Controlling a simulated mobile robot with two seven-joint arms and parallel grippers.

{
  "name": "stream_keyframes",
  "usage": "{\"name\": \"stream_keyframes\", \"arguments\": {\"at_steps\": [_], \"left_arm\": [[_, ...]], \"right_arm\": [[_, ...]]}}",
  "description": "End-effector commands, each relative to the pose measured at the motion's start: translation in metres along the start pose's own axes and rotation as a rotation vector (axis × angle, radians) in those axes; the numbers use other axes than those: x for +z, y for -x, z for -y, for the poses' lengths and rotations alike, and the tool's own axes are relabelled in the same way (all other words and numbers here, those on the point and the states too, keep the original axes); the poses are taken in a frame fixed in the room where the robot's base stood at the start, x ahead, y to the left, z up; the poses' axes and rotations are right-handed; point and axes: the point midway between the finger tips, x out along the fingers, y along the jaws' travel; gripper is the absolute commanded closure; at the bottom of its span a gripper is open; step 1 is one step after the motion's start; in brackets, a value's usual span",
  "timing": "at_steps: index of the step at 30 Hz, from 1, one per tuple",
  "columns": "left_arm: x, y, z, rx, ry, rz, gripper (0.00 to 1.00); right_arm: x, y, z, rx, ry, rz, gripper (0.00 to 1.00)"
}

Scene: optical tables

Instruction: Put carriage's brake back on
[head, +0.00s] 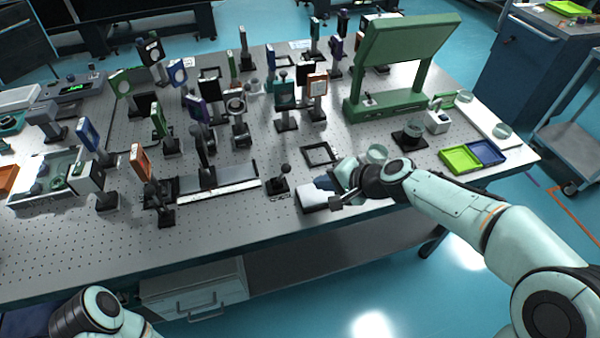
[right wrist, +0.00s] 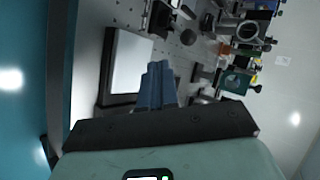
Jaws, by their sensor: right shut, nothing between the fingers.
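A long rail (head: 225,183) lies near the front of the optical table, with a dark upright carriage (head: 204,160) standing on it. Just right of the rail's end stands a small base with a black ball-topped lever (head: 283,172); I cannot tell for sure that it is the carriage's brake. The lever looks close to upright. My right gripper (head: 322,183) is shut and empty, to the right of the lever and apart from it. Its blue fingers (right wrist: 157,85) show together in the right wrist view. My left gripper is out of view; only part of my left arm shows.
A white-topped pad (head: 312,198) lies by the right gripper and also shows in the right wrist view (right wrist: 130,65). A black square frame (head: 320,154) lies behind. Several posted optics crowd the table's middle. Green and blue trays (head: 460,159) sit at the right.

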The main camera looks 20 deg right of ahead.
Motion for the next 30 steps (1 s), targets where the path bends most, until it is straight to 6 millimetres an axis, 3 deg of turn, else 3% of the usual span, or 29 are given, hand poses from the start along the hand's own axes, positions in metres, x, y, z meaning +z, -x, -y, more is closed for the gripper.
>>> {"name": "stream_keyframes", "arguments": {"at_steps": [6, 12, 30], "left_arm": [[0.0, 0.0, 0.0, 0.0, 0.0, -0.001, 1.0], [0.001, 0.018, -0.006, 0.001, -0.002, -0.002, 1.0], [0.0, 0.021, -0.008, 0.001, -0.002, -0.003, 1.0]], "right_arm": [[0.001, -0.048, 0.0, 0.001, 0.0, 0.004, 1.0], [0.0, -0.064, 0.025, -0.001, 0.001, 0.001, 1.0], [-0.001, -0.07, 0.029, 0.002, 0.003, -0.003, 1.0]]}}
